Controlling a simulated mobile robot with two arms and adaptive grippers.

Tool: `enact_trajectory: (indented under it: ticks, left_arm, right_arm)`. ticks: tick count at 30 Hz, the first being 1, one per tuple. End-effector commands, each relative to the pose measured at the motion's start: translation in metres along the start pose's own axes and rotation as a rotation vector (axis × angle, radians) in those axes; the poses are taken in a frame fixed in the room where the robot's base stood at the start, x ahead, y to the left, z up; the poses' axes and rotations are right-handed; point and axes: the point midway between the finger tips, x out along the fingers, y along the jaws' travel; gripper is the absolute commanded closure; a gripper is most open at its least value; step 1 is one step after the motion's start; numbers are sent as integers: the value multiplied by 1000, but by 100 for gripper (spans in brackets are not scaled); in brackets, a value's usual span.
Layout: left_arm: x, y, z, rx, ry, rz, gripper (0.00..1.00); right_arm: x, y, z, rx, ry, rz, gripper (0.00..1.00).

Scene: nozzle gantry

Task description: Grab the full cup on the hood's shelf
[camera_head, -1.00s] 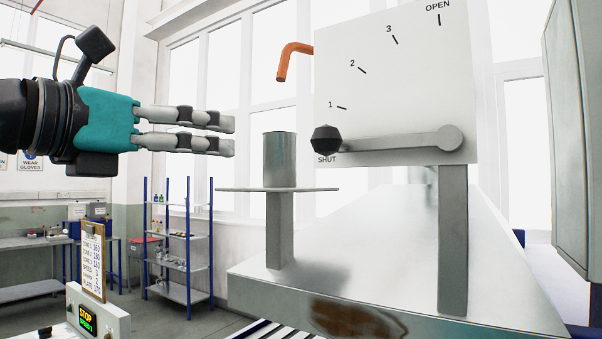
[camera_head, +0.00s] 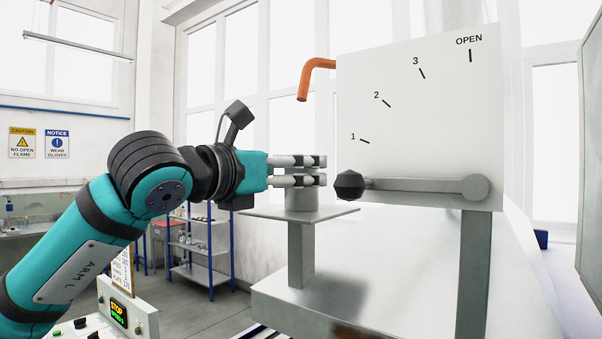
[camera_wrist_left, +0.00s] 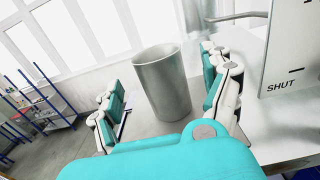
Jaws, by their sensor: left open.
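A grey metal cup (camera_head: 301,202) stands upright on a small flat shelf (camera_head: 335,213) held up by a post. My left gripper (camera_head: 320,170) comes in level from the left and its fingers cover most of the cup in the head view. In the left wrist view the cup (camera_wrist_left: 163,88) stands between the two spread fingers of the left gripper (camera_wrist_left: 160,78), with a gap seen on its left side. The fingers are open, not closed on it. What the cup holds cannot be seen. My right gripper is not in view.
Right of the shelf stands a white dial panel (camera_head: 420,120) with a lever (camera_head: 425,186), its black knob (camera_head: 349,186) near the cup. An orange bent pipe (camera_head: 306,80) hangs above. A control box (camera_head: 128,312) is at lower left.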

Motion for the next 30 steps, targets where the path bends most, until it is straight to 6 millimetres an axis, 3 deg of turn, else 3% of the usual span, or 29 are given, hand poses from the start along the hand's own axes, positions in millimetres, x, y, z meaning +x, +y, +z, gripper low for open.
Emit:
enact_trajectory:
  ticks: [1,4,15,30]
  left_arm:
    - [8,-1,7,-2,3,-2,18]
    - [22,-1,5,-3,2,-1,18]
    - [32,-1,0,-2,0,-1,20]
    - [32,-1,1,-2,1,-1,84]
  right_arm:
    - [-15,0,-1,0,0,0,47]
    - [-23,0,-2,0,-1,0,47]
    - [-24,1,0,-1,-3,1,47]
    - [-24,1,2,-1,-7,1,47]
